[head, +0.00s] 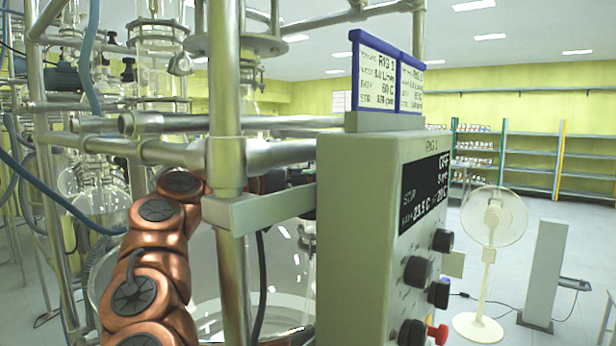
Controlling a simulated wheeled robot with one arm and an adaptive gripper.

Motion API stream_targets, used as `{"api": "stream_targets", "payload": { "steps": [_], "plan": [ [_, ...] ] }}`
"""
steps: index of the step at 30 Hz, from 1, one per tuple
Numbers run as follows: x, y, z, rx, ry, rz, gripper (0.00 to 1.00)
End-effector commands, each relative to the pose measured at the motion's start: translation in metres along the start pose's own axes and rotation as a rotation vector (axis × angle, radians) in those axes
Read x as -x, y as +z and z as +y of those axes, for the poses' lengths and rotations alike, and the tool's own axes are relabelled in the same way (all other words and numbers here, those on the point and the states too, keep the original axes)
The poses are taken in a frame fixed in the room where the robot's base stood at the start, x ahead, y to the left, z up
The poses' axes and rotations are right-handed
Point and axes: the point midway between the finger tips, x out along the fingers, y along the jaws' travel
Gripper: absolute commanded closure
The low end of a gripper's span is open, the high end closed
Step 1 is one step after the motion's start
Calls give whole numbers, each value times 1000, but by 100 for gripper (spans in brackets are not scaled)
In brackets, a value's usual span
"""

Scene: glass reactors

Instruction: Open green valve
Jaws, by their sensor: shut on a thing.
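I see no green valve in the head view. My copper-coloured arm rises at the lower left, bends behind a steel post and runs right toward the back of a control box. My gripper is not visible; the arm's far end is hidden behind the post and the box. A large glass vessel (286,304) shows below the arm, partly covered by the post and box. The box (362,200) is pale green-grey, marked RIG 1, with a dark display, several black knobs and a red button (437,333).
The steel post (225,90) and horizontal pipes (270,152) frame the arm closely. Blue-edged signs (375,75) stand on the box. More glassware (105,205) and hoses crowd the left.

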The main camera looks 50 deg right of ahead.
Motion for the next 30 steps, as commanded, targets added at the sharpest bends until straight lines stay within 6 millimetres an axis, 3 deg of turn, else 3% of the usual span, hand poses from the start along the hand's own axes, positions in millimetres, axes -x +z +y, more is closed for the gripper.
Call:
{"api": "stream_targets", "payload": {
  "steps": [8, 23, 30],
  "plan": [
    [0, 0, 0, 0, 0, 0, 84],
    [-3, 9, 0, 16, -84, -20, 84],
    [0, 1, 2, -2, -163, -5, 84]
  ]
}}
